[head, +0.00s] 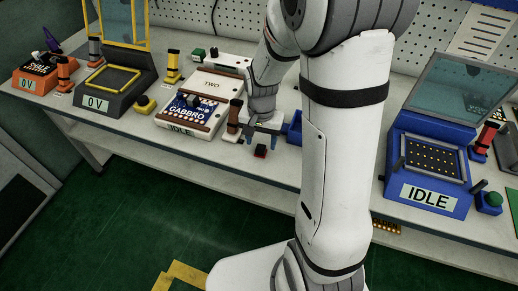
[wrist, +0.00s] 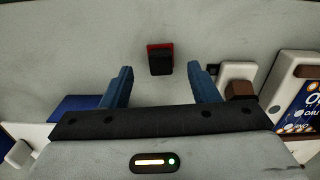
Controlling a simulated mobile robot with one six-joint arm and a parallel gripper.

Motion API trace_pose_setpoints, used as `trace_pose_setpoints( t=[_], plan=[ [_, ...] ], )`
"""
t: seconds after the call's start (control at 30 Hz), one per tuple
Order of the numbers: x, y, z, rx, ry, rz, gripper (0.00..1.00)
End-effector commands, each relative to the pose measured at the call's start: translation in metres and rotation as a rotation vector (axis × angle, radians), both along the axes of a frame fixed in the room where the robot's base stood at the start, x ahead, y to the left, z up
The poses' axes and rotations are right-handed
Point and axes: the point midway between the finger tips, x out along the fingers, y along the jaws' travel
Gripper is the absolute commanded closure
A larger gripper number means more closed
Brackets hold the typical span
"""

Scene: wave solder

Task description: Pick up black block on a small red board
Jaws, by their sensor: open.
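A black block on a small red board (head: 261,151) stands near the front edge of the bench in the head view. In the wrist view the black block (wrist: 161,64) is near the top centre, with the red board (wrist: 159,47) showing at its far side. My gripper (head: 262,136) is over the bench just behind the block in the head view. In the wrist view my gripper (wrist: 161,82) has its two blue fingers wide apart with nothing between them. The block lies beyond the fingertips, roughly centred between them, and no contact shows.
A white machine marked GABBRO (head: 213,86) with a brown-topped post (head: 234,115) stands left of the gripper. A blue bin (head: 295,128) is just right, partly behind my arm. A blue IDLE station (head: 430,195) stands farther right.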

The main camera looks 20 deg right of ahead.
Motion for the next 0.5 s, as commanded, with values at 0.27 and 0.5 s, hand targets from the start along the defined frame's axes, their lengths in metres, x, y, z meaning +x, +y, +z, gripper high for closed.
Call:
trace_pose_setpoints(
  t=[0.27,0.5],
  plan=[
    [0.001,0.001,-0.033,0.0,0.002,0.001,0.45],
    [0.001,0.001,-0.034,0.0,0.0,0.002,0.45]
  ],
)
